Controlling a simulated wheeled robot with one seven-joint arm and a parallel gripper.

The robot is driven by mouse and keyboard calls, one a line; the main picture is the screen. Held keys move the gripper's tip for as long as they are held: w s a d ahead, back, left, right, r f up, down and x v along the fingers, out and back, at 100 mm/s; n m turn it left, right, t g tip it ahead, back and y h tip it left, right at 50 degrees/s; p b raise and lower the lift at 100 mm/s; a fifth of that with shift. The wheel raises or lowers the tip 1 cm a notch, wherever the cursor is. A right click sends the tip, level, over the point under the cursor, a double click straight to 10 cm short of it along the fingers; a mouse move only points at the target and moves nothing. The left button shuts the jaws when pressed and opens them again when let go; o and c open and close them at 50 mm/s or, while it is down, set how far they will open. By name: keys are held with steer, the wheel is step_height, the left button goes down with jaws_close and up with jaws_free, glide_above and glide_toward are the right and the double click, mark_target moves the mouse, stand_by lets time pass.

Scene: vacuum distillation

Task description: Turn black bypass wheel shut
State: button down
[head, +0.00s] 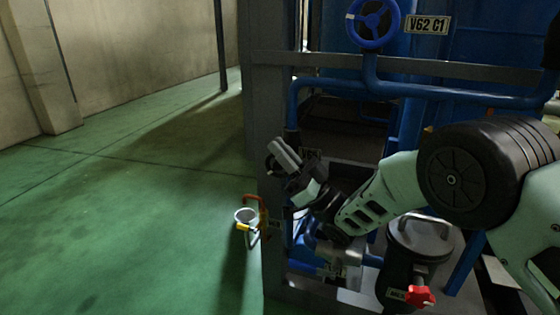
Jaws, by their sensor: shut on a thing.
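My gripper (286,160) is at the end of my arm, low at the left front corner of the blue pipework. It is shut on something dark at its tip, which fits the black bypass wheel. The wheel is mostly hidden by the gripper and small in view, so its outline and how far it is turned cannot be told. A blue pipe (292,110) comes down just above the gripper.
A blue handwheel (373,20) sits above, beside a V62 C1 plate (428,25). A grey lidded vessel (405,258) with a red knob (420,296) stands below my arm. An orange bracket with a ring (250,220) juts out left. Green floor (120,220) is clear.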

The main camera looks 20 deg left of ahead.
steer(key=shift+f, duration=0.1)
stand_by(0.4)
steer(key=c, duration=1.5)
jaws_free()
step_height(320, 180, up, 11)
steer(key=p, duration=0.3)
steer(key=shift+d+f, duration=0.15)
steer(key=shift+f, duration=0.05)
